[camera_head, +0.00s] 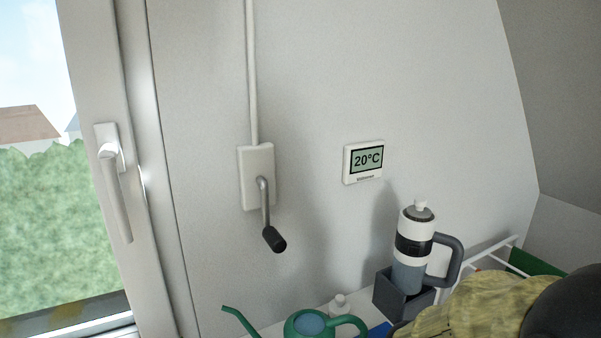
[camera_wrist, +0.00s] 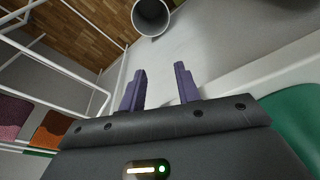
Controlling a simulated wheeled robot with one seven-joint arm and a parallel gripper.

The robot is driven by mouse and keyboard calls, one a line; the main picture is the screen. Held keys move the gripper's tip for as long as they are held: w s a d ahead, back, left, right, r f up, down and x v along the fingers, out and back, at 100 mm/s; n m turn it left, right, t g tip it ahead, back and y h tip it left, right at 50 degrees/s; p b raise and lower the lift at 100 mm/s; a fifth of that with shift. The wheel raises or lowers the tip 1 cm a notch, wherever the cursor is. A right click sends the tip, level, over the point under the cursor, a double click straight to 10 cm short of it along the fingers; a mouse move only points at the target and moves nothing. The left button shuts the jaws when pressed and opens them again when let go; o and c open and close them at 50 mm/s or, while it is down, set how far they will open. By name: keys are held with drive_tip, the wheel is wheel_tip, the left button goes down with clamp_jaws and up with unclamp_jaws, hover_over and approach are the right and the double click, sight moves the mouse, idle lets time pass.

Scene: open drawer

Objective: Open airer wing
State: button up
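The airer shows as a frame of thin white rods (camera_wrist: 58,70) on the left of the wrist view, with a dark red cloth (camera_wrist: 14,115) and an orange cloth (camera_wrist: 52,128) by its rods. In the head view, a small part of a white rod frame (camera_head: 492,248) shows at the lower right. My gripper (camera_wrist: 160,84) has two purple fingers set apart, with nothing between them. The nearest rods are to the left of the fingers, apart from them as far as I can tell. The gripper does not show clearly in the head view.
A grey cylindrical bin (camera_wrist: 151,15) stands beyond the fingers, near a wooden floor (camera_wrist: 75,35). A green surface (camera_wrist: 296,125) is close on the right.

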drive_tip(key=w+p+v, duration=0.1)
drive_tip(key=p+v, duration=0.6)
drive_tip(key=p, duration=0.1)
drive_tip(key=w+p+v, duration=0.2)
drive_tip(key=p+v, duration=0.6)
drive_tip(key=shift+w+r, duration=0.2)
drive_tip(key=shift+r, duration=0.5)
clamp_jaws()
drive_tip(key=shift+f, duration=0.1)
